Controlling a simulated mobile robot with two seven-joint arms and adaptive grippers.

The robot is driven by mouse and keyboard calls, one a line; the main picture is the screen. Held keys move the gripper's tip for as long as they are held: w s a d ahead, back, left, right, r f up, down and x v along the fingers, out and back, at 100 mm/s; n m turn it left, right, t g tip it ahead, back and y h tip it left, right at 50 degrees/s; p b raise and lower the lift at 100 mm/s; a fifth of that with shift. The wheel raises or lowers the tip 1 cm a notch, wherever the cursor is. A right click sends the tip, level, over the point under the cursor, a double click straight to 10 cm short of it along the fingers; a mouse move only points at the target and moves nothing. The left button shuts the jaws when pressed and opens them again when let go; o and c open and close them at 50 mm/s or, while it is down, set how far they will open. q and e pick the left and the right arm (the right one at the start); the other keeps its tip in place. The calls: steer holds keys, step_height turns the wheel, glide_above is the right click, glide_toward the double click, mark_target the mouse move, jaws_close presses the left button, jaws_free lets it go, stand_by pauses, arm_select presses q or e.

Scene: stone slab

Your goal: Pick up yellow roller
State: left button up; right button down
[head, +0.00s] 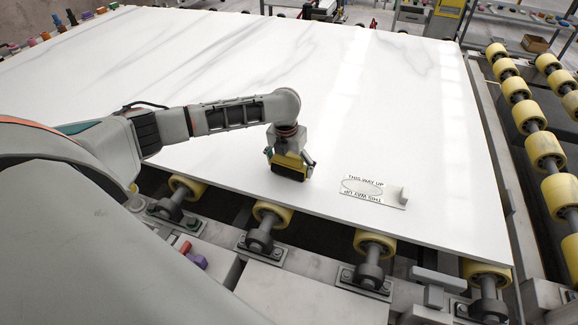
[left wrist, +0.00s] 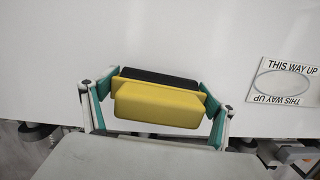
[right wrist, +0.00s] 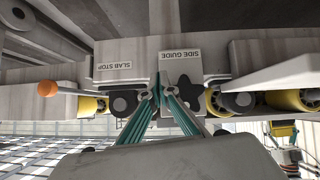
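A yellow block with a black pad (left wrist: 158,104) is between the fingers of my left gripper (left wrist: 160,98). The finger pads sit against both its ends in the left wrist view. In the head view my left gripper (head: 290,152) points down at the near part of the white slab, with the block at its tips. I cannot tell whether the block touches the slab. Yellow rollers show under the slab's front edge, one of them (head: 272,212) just below the gripper. My right gripper (right wrist: 160,92) is shut and empty, facing the frame signs.
More yellow rollers (head: 544,150) line the right side. Slab-stop (right wrist: 115,66) and side-guide (right wrist: 181,54) signs are on the frame.

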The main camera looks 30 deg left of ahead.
arm_select(q)
steer(key=c, duration=0.8)
steer(key=shift+r, duration=0.2)
step_height(320, 180, up, 20)
steer(key=shift+f, duration=0.15)
steer(key=o, duration=0.3)
steer(key=shift+o, duration=0.2)
